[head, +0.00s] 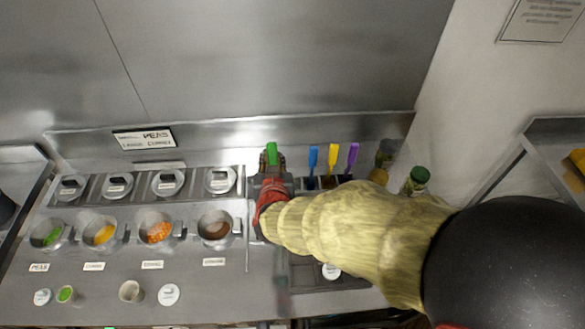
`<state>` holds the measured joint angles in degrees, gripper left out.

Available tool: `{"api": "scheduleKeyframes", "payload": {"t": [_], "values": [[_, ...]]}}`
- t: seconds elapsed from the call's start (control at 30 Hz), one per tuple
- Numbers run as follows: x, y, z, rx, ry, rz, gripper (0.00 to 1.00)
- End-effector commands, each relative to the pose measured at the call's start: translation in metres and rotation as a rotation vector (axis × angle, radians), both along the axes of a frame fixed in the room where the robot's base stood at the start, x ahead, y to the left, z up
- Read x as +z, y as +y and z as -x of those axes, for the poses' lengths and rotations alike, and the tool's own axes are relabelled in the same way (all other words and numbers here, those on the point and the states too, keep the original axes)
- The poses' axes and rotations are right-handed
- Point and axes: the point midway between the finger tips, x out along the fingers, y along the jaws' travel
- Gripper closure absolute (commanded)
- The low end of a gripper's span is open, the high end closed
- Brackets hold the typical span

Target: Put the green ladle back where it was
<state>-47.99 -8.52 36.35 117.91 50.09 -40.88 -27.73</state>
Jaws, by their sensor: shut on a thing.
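The green ladle (271,151) shows only its green handle end, at the back of the counter near the steel backsplash. My gripper (271,167) is shut on the green ladle, just below that handle end. The gripper and arm hide the ladle's lower part, so I cannot tell whether it rests in a holder or hangs free. To its right, a blue handle (313,156), a yellow handle (333,157) and a purple handle (352,156) stand upright in a row. Dark compartments show at the foot of these handles.
Left of my gripper are several steel pots, including one with green food (48,235) and one with orange food (159,233), with round lids (220,180) behind. A green-capped bottle (417,178) stands right of the handles. Small cups (131,291) sit in front.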

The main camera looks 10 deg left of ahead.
Motion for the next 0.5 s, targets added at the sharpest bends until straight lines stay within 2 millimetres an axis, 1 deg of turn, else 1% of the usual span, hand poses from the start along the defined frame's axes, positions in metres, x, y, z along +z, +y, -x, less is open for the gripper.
{"api": "scheduleKeyframes", "payload": {"t": [0.03,0.3,0.4,0.5], "values": [[-0.007,-0.005,-0.012,-0.006,0.0,0.0,1.0],[-0.035,-0.025,-0.07,-0.006,0.001,0.002,1.0],[-0.056,-0.029,-0.082,-0.005,0.002,0.003,1.0],[-0.069,-0.032,-0.094,-0.003,0.001,0.001,1.0]]}}
